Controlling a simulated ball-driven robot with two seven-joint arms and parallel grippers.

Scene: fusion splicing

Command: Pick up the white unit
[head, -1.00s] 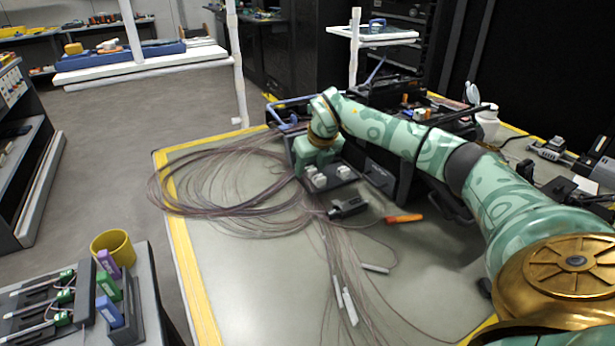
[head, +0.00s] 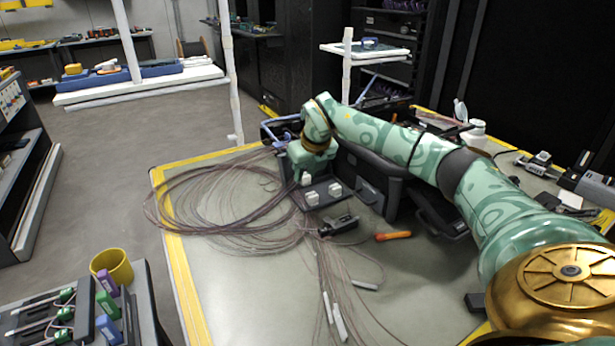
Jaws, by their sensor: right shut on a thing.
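Several small white units are at a dark holder (head: 325,202) on the grey table. One white unit (head: 312,198) sits at the front of the holder and another white unit (head: 335,189) to its right. A third white unit (head: 305,179) is at the tips of my right gripper (head: 305,173), which is shut on it from above. The gripper's green body hides part of that unit, and I cannot tell whether the unit is clear of the holder. My left gripper is not in view.
Loose coils of thin brown cable (head: 200,205) spread over the table's left side. A black tool (head: 338,226), an orange-handled tool (head: 393,235) and white sleeves (head: 335,310) lie nearby. A yellow cup (head: 112,266) is at lower left.

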